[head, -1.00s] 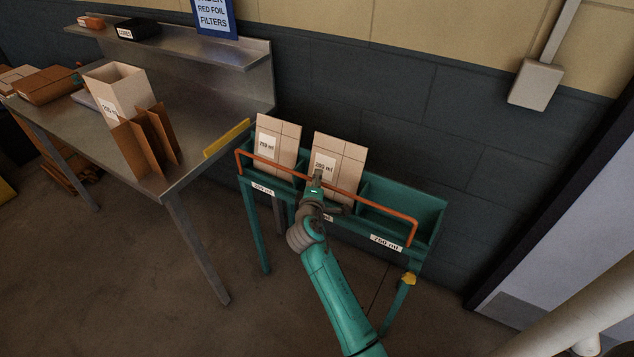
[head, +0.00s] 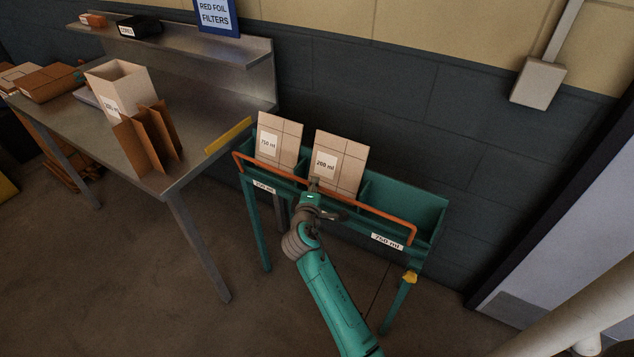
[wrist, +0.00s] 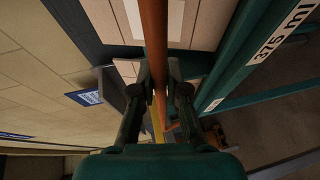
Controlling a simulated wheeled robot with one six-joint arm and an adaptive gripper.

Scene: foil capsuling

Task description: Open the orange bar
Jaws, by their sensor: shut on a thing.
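The orange bar (head: 375,212) runs across the front of the green rack (head: 425,205), with bent ends at both sides. My gripper (head: 314,187) is shut on the bar near its middle. In the wrist view the bar (wrist: 154,35) passes between the two fingers (wrist: 160,88), which close on it from both sides. Behind the bar, a carton (head: 279,140) marked 750 ml and a carton (head: 340,162) marked 200 ml lean in the rack. The right compartment looks empty. My gripper and wrist hide the middle front of the rack.
A steel table (head: 200,140) stands to the left, carrying an open white box (head: 122,90) and brown cardboard dividers (head: 150,140). A yellow strip (head: 228,137) marks its near right end. A dark wall is close behind the rack. The floor in front is clear.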

